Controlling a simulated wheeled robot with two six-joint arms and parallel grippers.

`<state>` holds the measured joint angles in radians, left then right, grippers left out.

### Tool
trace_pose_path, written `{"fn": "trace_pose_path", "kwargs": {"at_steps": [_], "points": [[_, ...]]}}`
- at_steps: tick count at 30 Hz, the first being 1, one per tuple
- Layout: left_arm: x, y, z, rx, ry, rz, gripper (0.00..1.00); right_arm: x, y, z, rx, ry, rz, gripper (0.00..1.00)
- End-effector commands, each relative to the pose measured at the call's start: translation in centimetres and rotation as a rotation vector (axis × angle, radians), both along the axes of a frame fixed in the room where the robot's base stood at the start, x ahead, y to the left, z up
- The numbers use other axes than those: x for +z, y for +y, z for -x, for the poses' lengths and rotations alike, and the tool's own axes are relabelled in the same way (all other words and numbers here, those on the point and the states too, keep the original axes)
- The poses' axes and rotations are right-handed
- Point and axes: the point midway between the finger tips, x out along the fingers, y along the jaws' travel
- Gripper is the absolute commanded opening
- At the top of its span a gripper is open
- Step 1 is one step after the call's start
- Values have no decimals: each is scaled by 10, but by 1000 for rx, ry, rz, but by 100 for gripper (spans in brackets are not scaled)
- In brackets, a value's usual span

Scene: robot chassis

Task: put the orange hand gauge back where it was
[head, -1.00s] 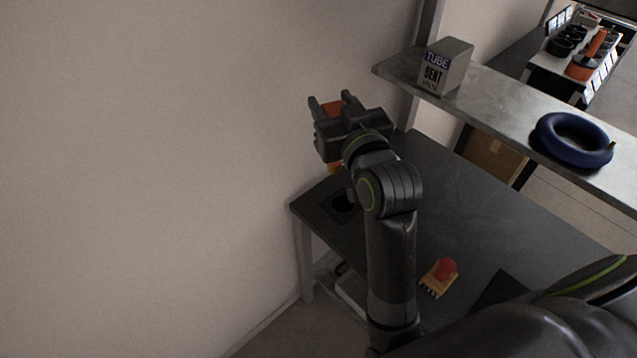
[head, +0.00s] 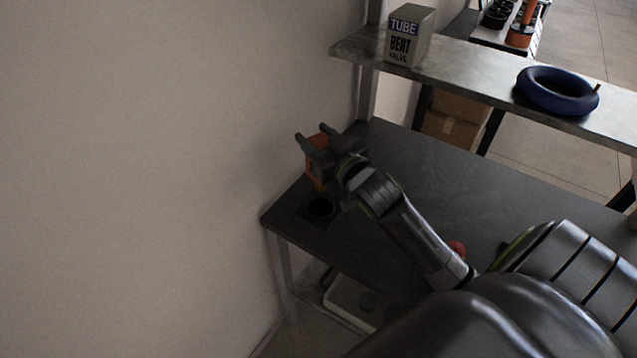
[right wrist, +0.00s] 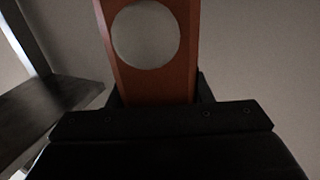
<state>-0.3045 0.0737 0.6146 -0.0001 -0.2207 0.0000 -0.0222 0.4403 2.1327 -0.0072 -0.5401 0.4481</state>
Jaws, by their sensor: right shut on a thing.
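The orange hand gauge (head: 314,171) is held in my right gripper (head: 316,141), near the wall at the table's far left corner. In the right wrist view the gauge (right wrist: 185,75) stands up between the jaws, with a pale round face (right wrist: 146,34) on it. The gripper is shut on it. The lower part of the gauge hangs above the table, close to a dark round recess (head: 320,208) in a dark square. Whether it touches the table cannot be told. My left gripper is not in view.
The dark table (head: 440,180) is mostly clear. A red button (head: 457,248) is partly hidden behind my right arm. A shelf (head: 470,72) above the table holds a grey box (head: 409,36) and a blue ring (head: 557,91). The wall is close on the left.

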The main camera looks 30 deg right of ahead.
Motion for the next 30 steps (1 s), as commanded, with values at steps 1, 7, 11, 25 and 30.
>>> {"fn": "trace_pose_path", "kwargs": {"at_steps": [1,7,11,25,30], "points": [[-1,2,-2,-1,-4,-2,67,-11,0,0,0,1,-4,0],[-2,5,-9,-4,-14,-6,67,-34,1,0,0,-2,0,0],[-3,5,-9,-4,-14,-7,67,-51,1,0,-1,0,0,0],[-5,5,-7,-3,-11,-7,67,-71,1,0,1,-4,2,0],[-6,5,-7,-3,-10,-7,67,-75,1,0,0,-1,2,53]]}}
